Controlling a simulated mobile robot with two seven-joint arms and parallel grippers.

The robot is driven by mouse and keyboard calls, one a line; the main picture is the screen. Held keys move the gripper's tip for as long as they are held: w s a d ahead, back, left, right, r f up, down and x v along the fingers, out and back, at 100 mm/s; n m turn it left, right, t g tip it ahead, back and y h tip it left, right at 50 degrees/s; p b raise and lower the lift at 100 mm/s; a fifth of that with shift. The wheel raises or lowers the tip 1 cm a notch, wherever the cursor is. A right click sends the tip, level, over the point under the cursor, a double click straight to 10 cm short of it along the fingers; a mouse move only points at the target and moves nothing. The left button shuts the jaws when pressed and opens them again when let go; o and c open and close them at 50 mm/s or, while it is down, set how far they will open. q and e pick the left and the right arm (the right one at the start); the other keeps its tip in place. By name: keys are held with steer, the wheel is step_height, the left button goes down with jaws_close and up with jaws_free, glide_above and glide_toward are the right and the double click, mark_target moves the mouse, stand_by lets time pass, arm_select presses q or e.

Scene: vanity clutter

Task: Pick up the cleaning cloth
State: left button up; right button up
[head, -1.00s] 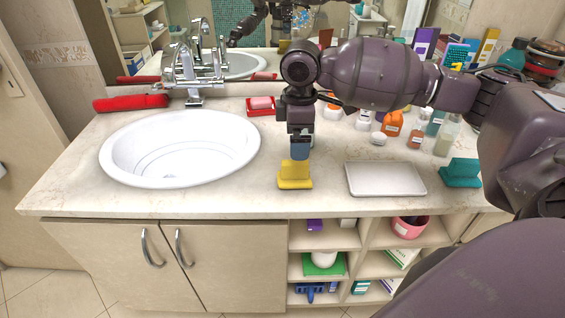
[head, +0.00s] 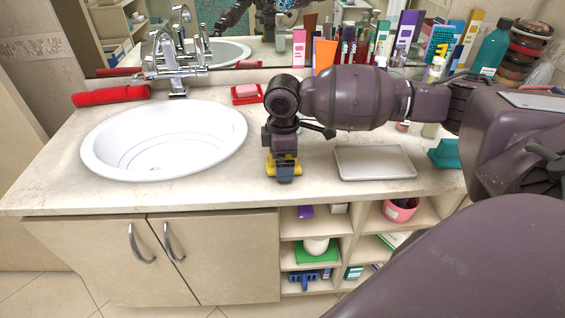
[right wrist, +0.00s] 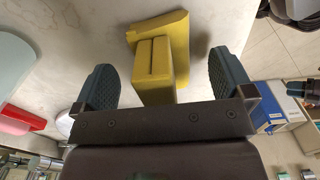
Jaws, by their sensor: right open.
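A yellow folded-looking piece (head: 270,165), with a flat base and a raised block, is on the counter near its front edge; it may be the cleaning cloth. It is partly hidden behind my right gripper (head: 284,174) in the head view. In the right wrist view the yellow piece (right wrist: 155,62) lies between the two dark fingers of my right gripper (right wrist: 164,82). The fingers are spread wide, with a gap on each side of its raised block. My left gripper is not in view.
A white sink (head: 165,140) is to the left, with a red roll (head: 110,95) behind it. A white tray (head: 374,162) and a teal piece (head: 446,153) are to the right. Bottles and boxes crowd the back right. The counter between sink and tray is mostly clear.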

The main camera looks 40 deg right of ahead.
steer(key=shift+f, duration=0.45)
steer(key=shift+c, duration=0.5)
steer(key=c, duration=0.9)
steer(key=shift+r, duration=0.1)
steer(key=shift+r, duration=0.3)
step_height(320, 180, up, 19)
steer(key=p, duration=0.2)
steer(key=shift+r+p, duration=0.15)
steer(key=shift+p, duration=0.25)
